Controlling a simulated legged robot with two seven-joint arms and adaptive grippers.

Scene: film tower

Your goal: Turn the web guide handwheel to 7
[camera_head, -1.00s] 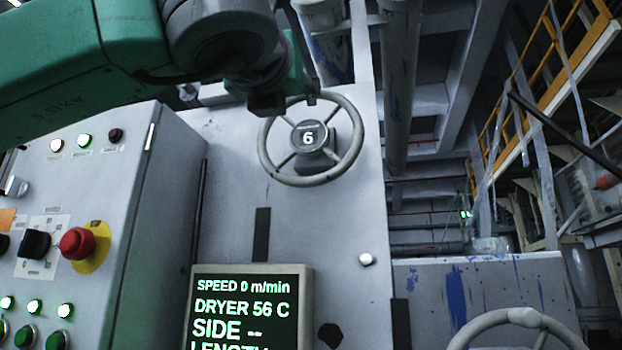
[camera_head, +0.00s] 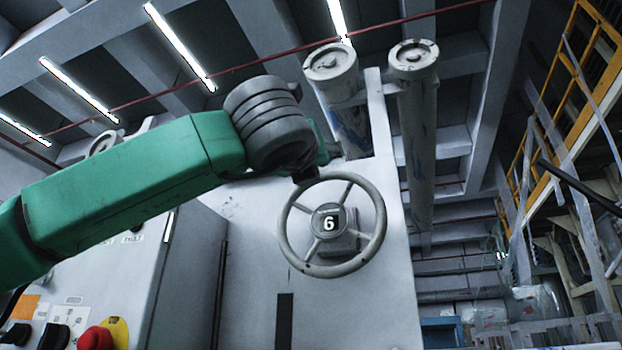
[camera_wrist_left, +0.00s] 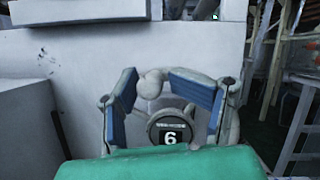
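The handwheel (camera_head: 376,245) is a pale grey spoked wheel on a grey panel. Its round hub display (camera_head: 329,223) reads 6 and also shows in the left wrist view (camera_wrist_left: 170,137). My left arm comes in from the left, and its end is at the top left of the wheel's rim. My left gripper (camera_wrist_left: 158,88) is open in the left wrist view, its two blue-padded fingers spread apart. A rounded pale knob-like part (camera_wrist_left: 152,83) shows between them; I cannot tell whether they touch it. In the head view the fingers are mostly hidden. My right gripper is not in view.
A control cabinet with a red button (camera_head: 96,338) stands at the lower left. Two upright cylinders (camera_head: 415,130) rise behind the wheel panel. Yellow railing (camera_head: 560,95) runs at the right. The panel face below the wheel is mostly clear.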

